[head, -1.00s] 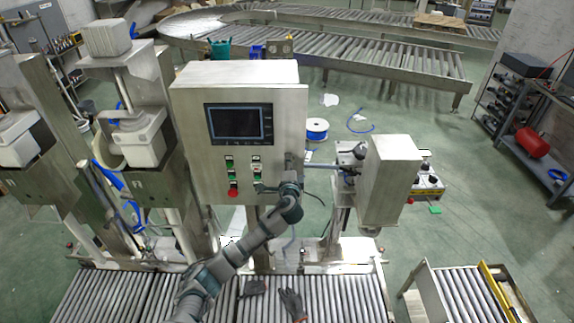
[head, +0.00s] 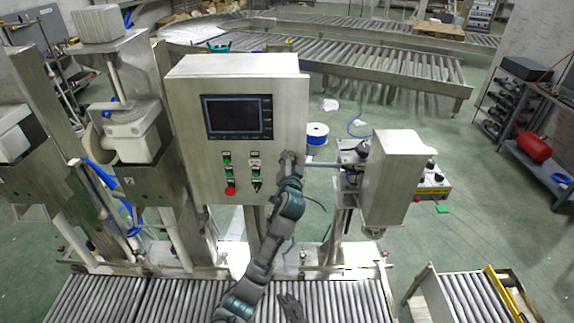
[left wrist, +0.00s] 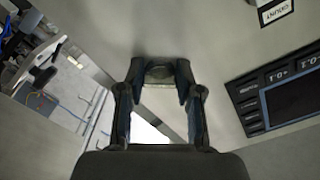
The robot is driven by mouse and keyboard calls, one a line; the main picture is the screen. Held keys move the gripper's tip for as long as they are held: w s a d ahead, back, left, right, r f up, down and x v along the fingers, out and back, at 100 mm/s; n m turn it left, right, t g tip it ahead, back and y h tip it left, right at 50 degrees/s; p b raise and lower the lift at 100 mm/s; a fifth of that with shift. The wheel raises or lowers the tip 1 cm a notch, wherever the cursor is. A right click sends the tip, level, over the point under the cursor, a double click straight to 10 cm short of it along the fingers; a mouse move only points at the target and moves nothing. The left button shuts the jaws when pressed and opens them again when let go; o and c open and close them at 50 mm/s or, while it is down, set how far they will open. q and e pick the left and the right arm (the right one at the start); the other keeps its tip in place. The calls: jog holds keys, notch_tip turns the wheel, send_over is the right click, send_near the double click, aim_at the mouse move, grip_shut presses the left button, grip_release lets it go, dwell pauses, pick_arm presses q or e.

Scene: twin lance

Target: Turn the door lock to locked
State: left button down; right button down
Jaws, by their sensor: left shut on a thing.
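The door lock is a small grey metal piece on the pale cabinet door, seen in the left wrist view (left wrist: 159,71) between my fingertips. My left gripper (left wrist: 159,80) is shut on it, with a dark finger at each side. In the head view my left gripper (head: 288,160) is at the right edge of the steel cabinet (head: 187,150), right of the buttons, and it hides the lock there. The lock's exact turn angle cannot be told. My right gripper is not in view.
The cabinet carries a dark screen (head: 237,116) and a red button (head: 230,190). A steel box on a stand (head: 395,175) is close on the right. A roller conveyor (head: 335,300) runs below, with a dark glove (head: 291,306) on it.

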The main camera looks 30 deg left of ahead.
pick_arm(q)
jog(key=n, duration=0.1)
jog(key=n+b, duration=0.1)
jog(key=n, duration=0.3)
jog(key=shift+w+d+r, duration=0.1)
jog(key=shift+d+r, duration=0.1)
jog(key=shift+d, duration=0.1)
jog(key=shift+r+n+b, duration=0.1)
jog(key=shift+n+b, duration=0.35)
jog(key=shift+n, duration=0.55)
jog(key=shift+a, duration=0.1)
jog(key=shift+r, duration=0.1)
jog(key=c, duration=0.8)
grip_release()
jog(key=shift+o, duration=0.2)
